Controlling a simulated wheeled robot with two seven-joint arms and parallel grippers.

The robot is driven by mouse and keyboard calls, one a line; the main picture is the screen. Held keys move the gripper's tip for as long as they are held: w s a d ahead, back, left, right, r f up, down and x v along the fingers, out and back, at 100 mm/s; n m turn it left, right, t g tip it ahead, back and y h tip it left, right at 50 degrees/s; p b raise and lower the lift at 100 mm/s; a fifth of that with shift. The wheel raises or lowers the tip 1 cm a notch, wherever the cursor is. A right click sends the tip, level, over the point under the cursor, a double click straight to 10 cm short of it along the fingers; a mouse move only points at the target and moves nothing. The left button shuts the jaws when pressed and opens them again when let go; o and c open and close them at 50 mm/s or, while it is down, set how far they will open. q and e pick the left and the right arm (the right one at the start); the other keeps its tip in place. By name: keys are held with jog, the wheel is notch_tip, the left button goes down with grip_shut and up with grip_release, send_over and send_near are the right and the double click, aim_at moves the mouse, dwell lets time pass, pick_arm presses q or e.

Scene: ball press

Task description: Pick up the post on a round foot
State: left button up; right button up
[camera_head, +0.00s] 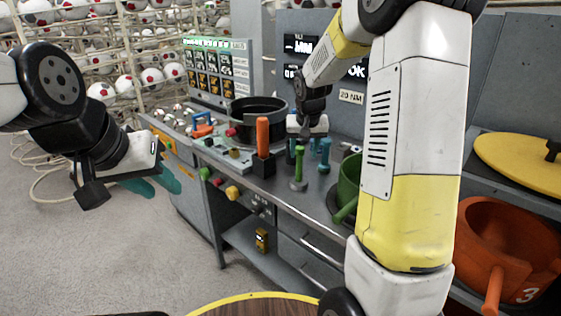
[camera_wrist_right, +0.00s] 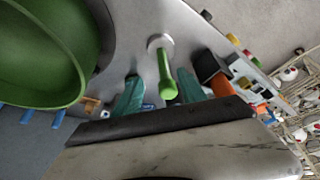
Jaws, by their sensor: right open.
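The green post (camera_head: 299,172) stands upright on its round foot on the grey bench. In the right wrist view the post (camera_wrist_right: 166,72) points its top toward my gripper, and its pale round foot (camera_wrist_right: 160,41) shows beyond. My right gripper (camera_head: 310,158) is over the bench just behind the post. Its teal fingers are apart, and in the wrist view (camera_wrist_right: 159,88) the post appears between them; I cannot tell whether they touch it. My left gripper (camera_head: 155,184) hangs empty in the air at left, its teal fingers apart.
An orange-handled black block (camera_head: 263,150) stands left of the post. A green pot (camera_head: 348,186) is to the right, partly behind my right arm, and looms large in the wrist view (camera_wrist_right: 40,60). A black round pan (camera_head: 257,112) stands behind. Orange pot (camera_head: 510,240) at far right.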

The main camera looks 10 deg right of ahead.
aim_at(300, 159)
jog(key=shift+w+f, duration=0.3)
jog(key=shift+w, duration=0.2)
jog(key=shift+w+f, duration=0.2)
jog(key=shift+f, duration=0.1)
jog(key=x, duration=0.7)
jog(key=shift+s+a, duration=0.1)
jog(key=shift+a, duration=0.2)
jog(key=shift+c, duration=0.4)
grip_shut()
